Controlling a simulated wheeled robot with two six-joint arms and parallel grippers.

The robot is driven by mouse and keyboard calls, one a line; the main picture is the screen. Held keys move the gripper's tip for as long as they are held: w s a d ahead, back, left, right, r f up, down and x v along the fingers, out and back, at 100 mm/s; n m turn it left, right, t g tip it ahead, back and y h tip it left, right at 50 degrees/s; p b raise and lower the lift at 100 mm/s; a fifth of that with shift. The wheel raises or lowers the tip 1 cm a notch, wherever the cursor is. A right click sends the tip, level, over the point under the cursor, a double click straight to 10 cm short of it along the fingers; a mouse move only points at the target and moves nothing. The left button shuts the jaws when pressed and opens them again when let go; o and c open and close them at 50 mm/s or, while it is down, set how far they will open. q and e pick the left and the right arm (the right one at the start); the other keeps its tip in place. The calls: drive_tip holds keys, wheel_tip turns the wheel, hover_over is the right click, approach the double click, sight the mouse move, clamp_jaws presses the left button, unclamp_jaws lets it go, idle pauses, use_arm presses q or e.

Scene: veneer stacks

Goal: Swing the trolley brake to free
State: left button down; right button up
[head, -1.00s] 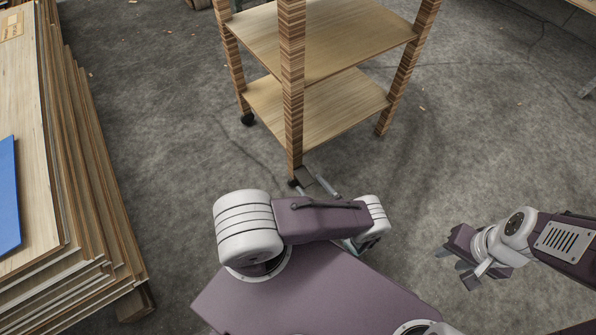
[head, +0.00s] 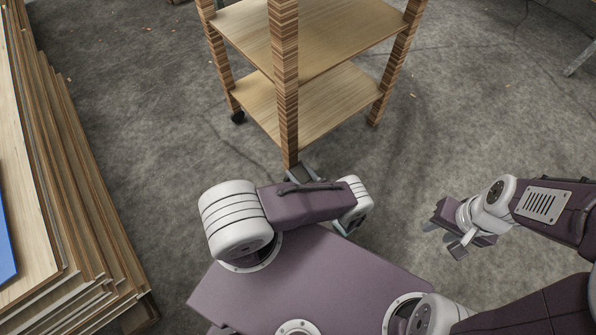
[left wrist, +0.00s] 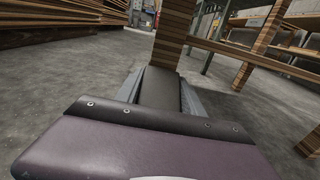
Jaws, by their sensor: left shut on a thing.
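The trolley (head: 287,95) is a wooden two-shelf frame with layered veneer posts, standing on the floor ahead. The brake (head: 302,172), a dark flat lever, sticks out at the foot of its near post. In the left wrist view the brake (left wrist: 160,92) lies as a dark strip between grey fingers, below the post (left wrist: 173,35). My left gripper (left wrist: 162,82) is shut on it; in the head view my own left arm mostly hides this gripper. My right gripper (head: 446,238) hangs over bare floor to the right, fingers apart and empty.
A tall stack of veneer sheets (head: 75,190) fills the left side, with a blue sheet (head: 6,225) on top. Grey concrete floor is open on the trolley's right. Shelving stands behind in the left wrist view.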

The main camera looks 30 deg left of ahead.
use_arm(q)
drive_tip(key=shift+r+p, duration=0.3)
drive_tip(key=shift+p, duration=0.3)
drive_tip(key=g+h+p, duration=0.1)
drive_tip(key=h+p, duration=0.1)
drive_tip(key=p, duration=0.2)
drive_tip(key=r+g+h+p, duration=0.1)
drive_tip(key=h+p, duration=0.1)
drive_tip(key=p, duration=0.3)
drive_tip(key=h+p, duration=0.2)
drive_tip(key=p, duration=0.2)
drive_tip(key=shift+s+d+r+g+h, duration=0.2)
drive_tip(key=shift+r+g+h, duration=0.1)
drive_tip(key=shift+g, duration=0.1)
drive_tip(key=shift+w+f+h+p, duration=0.1)
drive_tip(key=shift+f+h+p, duration=0.1)
drive_tip(key=shift+h+p, duration=0.55)
drive_tip(key=shift+y, duration=0.25)
drive_tip(key=c, duration=0.7)
unclamp_jaws()
